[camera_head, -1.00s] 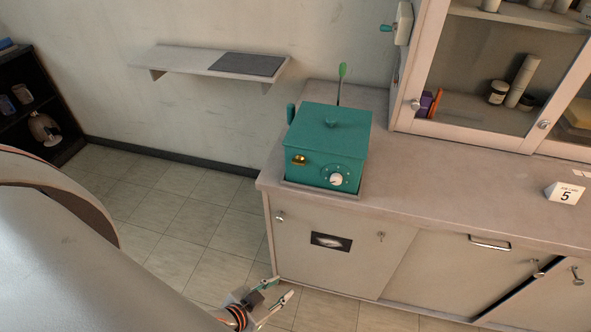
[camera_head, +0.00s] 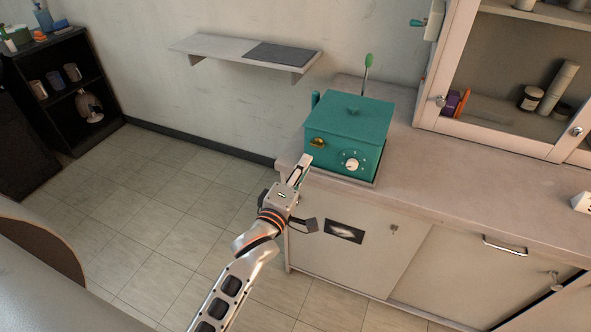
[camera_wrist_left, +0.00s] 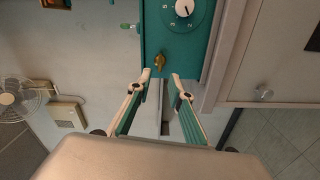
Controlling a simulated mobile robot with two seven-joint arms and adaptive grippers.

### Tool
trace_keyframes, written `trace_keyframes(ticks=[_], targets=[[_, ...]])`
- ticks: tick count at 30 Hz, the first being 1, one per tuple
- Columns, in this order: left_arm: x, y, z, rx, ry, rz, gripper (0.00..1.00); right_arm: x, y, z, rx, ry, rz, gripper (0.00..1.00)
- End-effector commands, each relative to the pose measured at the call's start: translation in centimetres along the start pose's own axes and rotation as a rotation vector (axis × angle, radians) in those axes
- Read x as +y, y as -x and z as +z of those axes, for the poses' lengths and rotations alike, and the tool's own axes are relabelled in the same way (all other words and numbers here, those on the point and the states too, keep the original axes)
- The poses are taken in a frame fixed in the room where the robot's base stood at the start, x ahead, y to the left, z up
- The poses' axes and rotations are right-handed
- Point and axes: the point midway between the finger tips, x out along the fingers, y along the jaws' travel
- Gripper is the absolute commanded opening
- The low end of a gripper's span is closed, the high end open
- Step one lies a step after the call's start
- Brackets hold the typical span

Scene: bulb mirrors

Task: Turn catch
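The brass catch (camera_head: 318,142) is a small knob on the left part of the front face of a teal box (camera_head: 350,118). In the left wrist view the brass catch (camera_wrist_left: 159,61) lies just ahead of the fingertips, roughly in line with the gap between them. My left gripper (camera_head: 301,168) is in front of and below the catch. In the wrist view the left gripper (camera_wrist_left: 161,77) has its fingers apart, with nothing between them. It looks clear of the catch, though the exact distance is hard to tell. My right gripper is not in view.
The box has a white dial (camera_head: 352,164) right of the catch and a green-tipped lever (camera_head: 368,62) behind it. It stands on a counter (camera_head: 450,180) with cabinet doors below. A wall shelf (camera_head: 215,47) is at the left; the floor (camera_head: 165,205) there is clear.

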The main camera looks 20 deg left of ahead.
Motion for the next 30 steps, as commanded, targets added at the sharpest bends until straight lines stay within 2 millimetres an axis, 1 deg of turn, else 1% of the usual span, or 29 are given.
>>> trace_keyframes(ticks=[3, 8, 24, 26, 30], targets=[[0.1, -0.5, 0.0, 0.001, 0.008, 0.004, 0.21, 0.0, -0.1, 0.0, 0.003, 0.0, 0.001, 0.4], [0.0, -1.8, 0.0, 0.0, 0.006, 0.004, 0.21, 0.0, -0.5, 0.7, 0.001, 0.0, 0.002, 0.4], [-0.2, -7.6, 0.0, 0.0, 0.004, 0.002, 0.21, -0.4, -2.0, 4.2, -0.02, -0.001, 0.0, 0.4], [0.0, -7.4, 0.0, 0.0, 0.007, 0.0, 0.21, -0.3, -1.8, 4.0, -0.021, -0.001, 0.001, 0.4], [0.1, -7.5, 0.0, 0.0, 0.007, 0.0, 0.21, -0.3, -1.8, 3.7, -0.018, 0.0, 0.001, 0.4]])
